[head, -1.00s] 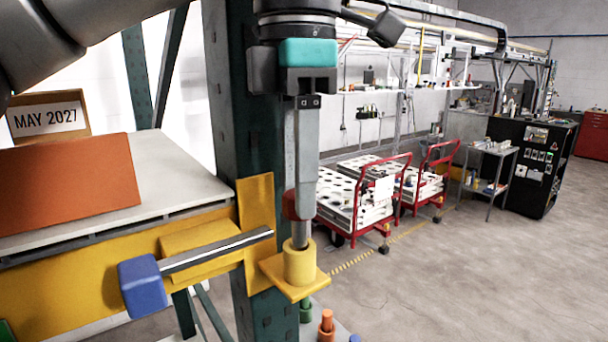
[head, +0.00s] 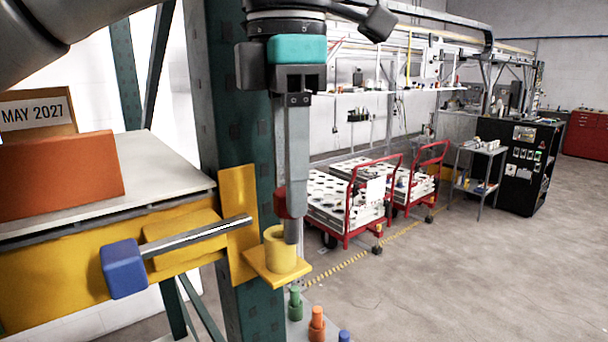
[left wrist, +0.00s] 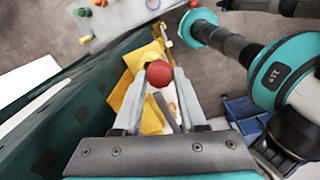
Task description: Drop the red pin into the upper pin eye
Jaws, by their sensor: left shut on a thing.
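The red pin has a red head (head: 281,203) and a grey shaft (head: 291,232) pointing down. My left gripper (head: 289,200) is shut on it; the red head also shows between the fingers in the left wrist view (left wrist: 160,73). The upper pin eye is a yellow upright cylinder (head: 276,256) on a yellow bracket plate at the green post. The shaft's lower end overlaps the right side of the eye's rim and looks outside the hole, but I cannot tell whether it touches. My right gripper is not in view.
A grey bar with a blue end block (head: 124,268) sticks out left of the eye. The green post (head: 228,110) stands close behind. Green, orange (head: 317,325) and blue pegs stand below. An orange panel (head: 60,175) rests on the table at left. Carts stand farther back right.

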